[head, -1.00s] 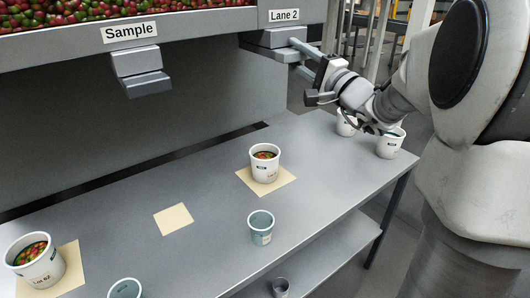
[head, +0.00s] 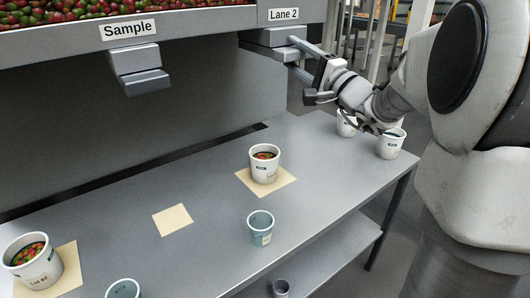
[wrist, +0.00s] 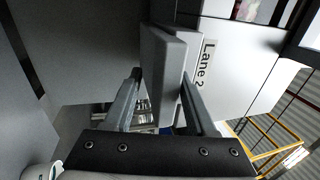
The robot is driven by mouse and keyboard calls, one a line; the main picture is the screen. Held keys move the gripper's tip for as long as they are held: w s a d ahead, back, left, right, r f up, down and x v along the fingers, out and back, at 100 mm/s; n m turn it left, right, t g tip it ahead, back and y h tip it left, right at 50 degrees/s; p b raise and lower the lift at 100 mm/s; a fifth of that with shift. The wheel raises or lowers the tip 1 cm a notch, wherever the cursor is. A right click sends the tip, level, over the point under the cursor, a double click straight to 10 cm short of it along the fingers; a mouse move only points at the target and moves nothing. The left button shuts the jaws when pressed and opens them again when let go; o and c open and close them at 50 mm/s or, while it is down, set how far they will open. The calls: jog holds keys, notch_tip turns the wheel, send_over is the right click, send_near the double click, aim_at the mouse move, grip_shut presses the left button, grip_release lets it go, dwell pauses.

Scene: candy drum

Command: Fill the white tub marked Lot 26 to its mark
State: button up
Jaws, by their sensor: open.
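My gripper (wrist: 160,78) is open. In the wrist view its two fingers stand either side of a grey upright plate below the Lane 2 sign; I cannot tell whether they touch it. In the head view my gripper (head: 292,56) is at the Lane 2 outlet (head: 268,38). A white tub (head: 264,172) with candy inside stands on a tan mat in the table's middle; its lot label is too small to read. A white tub (head: 33,262) at the left holds candy, and its label seems to read Lot 62. No label clearly reads Lot 26.
Two more white tubs (head: 391,144) (head: 346,124) stand at the right, below my wrist. An empty tan mat (head: 172,219) lies left of centre. Blue-grey cups (head: 261,236) (head: 123,289) stand near the front. A Sample outlet (head: 140,68) hangs under the candy bin (head: 190,24).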

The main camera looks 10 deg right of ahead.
jog(key=shift+a+r, duration=0.3)
jog(key=shift+r, duration=0.4)
jog(key=shift+s+d+f+b, duration=0.2)
jog(key=shift+s+b, duration=0.1)
jog(key=shift+s, duration=0.15)
jog(key=r+b+v, duration=0.1)
jog(key=b+v, duration=0.1)
jog(key=v, duration=0.5)
jog(key=shift+s+d, duration=0.4)
jog(key=shift+s, duration=0.05)
jog(key=shift+r, duration=0.15)
